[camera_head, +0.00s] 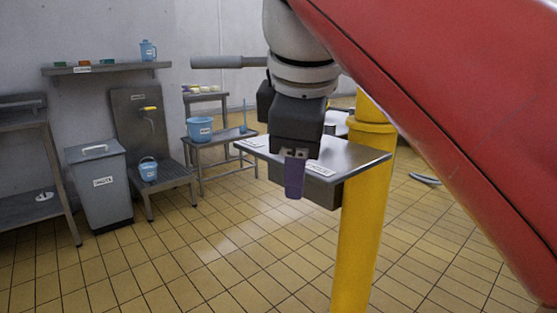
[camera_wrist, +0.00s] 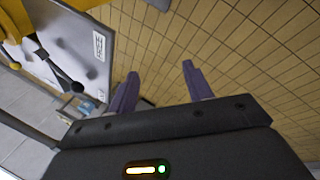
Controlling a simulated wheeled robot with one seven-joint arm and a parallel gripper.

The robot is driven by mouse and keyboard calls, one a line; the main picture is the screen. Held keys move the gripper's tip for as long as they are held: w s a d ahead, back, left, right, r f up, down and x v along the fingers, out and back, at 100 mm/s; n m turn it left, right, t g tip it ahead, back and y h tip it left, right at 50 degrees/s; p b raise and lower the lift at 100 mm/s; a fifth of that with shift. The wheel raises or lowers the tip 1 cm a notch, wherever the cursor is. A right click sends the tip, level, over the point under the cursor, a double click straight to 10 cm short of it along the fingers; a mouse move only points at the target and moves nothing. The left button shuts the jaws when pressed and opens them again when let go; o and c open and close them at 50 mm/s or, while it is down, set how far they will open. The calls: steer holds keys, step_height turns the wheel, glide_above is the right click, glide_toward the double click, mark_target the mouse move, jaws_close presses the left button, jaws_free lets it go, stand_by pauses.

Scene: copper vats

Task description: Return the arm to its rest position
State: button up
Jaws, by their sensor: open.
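My gripper (camera_head: 294,178) hangs from the arm in the head view, its purple fingers pointing down in front of a steel table. In the wrist view my gripper (camera_wrist: 158,82) shows two purple fingers spread apart with nothing between them. Tiled floor lies beyond the fingertips. My red arm link crosses the upper right of the head view and hides what is behind it.
A yellow post (camera_head: 358,230) stands close to the right of my gripper. A grey bin (camera_head: 100,185), a blue bucket (camera_head: 200,129) and a wall shelf (camera_head: 105,69) are at left. The tiled floor at front left is clear.

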steer(key=s+d+f+m, duration=0.2)
steer(key=d+f+m, duration=0.2)
steer(key=f, duration=0.6)
steer(key=s+d+f+m, duration=0.2)
steer(key=d+f+m, duration=0.2)
steer(key=f, duration=0.6)
steer(key=s+d+f+m+t, duration=0.1)
steer(key=d+f+m, duration=0.4)
steer(key=f, duration=0.5)
steer(key=s+m, duration=0.1)
steer(key=m, duration=0.1)
steer(key=shift+s+f+m, duration=0.15)
steer(key=shift+s+m, duration=0.15)
steer(key=shift+s, duration=0.05)
